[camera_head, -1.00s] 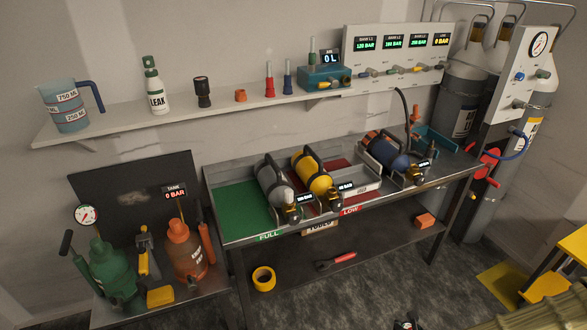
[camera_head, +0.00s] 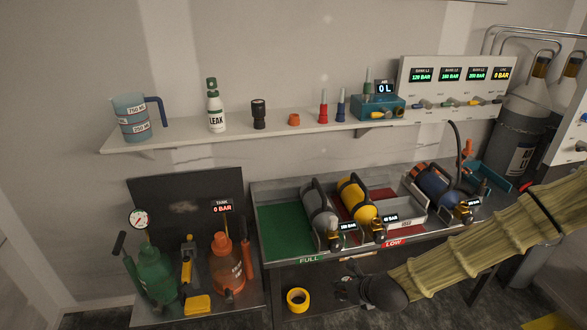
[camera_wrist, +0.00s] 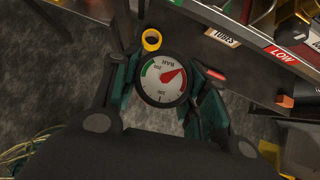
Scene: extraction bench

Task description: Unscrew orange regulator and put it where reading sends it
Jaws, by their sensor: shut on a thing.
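My gripper (camera_head: 352,284) is low in front of the bench in the head view, at the end of my raised arm. In the wrist view its dark green pads (camera_wrist: 163,98) are shut on a round gauge (camera_wrist: 166,76). Its white dial faces the camera, upside down, marked BAR, with green and red arcs; the red needle points up right, towards the red arc. The gauge's body is hidden. A small orange part (camera_head: 468,148) stands by the blue cylinder (camera_head: 436,188); I cannot tell whether it is the regulator. The tray has a green FULL area (camera_head: 280,228) and a red LOW label (camera_head: 393,243).
Grey (camera_head: 318,212) and yellow (camera_head: 357,205) cylinders lie on the bench. Green (camera_head: 155,268) and orange (camera_head: 228,262) tanks stand on the left stand. The wall shelf (camera_head: 180,142) holds several items. A yellow tape roll (camera_head: 298,299) lies below the bench. My arm covers the bench's right front.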

